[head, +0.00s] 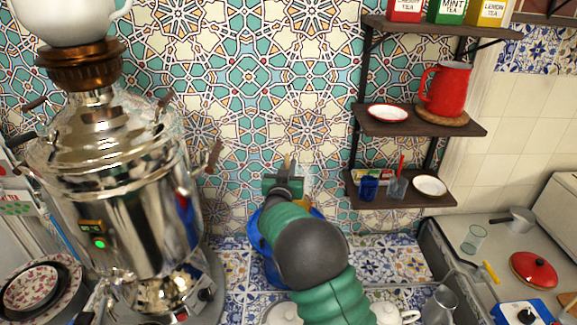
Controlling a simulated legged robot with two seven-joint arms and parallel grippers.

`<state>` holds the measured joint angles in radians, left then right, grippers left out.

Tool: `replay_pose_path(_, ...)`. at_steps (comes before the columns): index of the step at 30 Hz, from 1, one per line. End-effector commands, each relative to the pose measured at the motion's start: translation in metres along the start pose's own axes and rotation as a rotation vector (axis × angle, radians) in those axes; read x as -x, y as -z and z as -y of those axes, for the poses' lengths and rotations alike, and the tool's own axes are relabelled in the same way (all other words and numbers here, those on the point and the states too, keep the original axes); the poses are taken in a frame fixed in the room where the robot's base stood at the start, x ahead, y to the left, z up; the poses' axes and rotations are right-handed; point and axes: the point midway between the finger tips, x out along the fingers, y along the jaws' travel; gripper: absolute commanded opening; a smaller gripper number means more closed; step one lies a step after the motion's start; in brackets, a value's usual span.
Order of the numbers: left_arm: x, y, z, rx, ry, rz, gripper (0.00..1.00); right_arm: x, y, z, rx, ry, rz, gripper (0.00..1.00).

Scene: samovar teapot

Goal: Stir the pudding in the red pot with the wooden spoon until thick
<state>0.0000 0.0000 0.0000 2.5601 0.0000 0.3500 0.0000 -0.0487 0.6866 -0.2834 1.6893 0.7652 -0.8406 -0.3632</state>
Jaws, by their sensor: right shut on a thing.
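My right gripper (284,187) is at the centre, at the far end of my green and black arm, in front of the tiled wall. It is shut on a thin tan stick that looks like the wooden spoon (287,162); only its upper end shows. A blue vessel (264,250) is below and behind my arm, mostly hidden. I cannot see its contents or any pudding. No open red pot is clear; a round red lid or covered pan (533,269) is at the right. My left gripper is out of view.
A large shiny samovar (105,190) with a white teapot (70,20) on top fills the left. Wall shelves (420,121) hold a red jug (446,88), dishes and glasses. A glass (474,238) and a small saucepan (514,220) stand on the right worktop. A white teapot (392,314) is at the bottom.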

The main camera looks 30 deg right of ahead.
Motion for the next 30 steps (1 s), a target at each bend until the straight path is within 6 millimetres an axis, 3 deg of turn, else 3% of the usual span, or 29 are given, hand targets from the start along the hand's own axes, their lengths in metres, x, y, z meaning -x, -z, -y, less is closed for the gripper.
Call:
replay_pose_path(18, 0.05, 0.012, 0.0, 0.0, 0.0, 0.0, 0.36, 0.0, 0.069, 0.0, 0.0, 0.0, -0.001, 0.0)
replay_pose_path(24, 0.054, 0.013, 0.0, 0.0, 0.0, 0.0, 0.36, 0.0, 0.075, 0.0, -0.001, 0.0, -0.001, 0.0)
replay_pose_path(30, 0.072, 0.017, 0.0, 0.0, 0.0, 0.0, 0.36, 0.0, 0.099, -0.001, -0.001, 0.0, -0.002, 0.0)
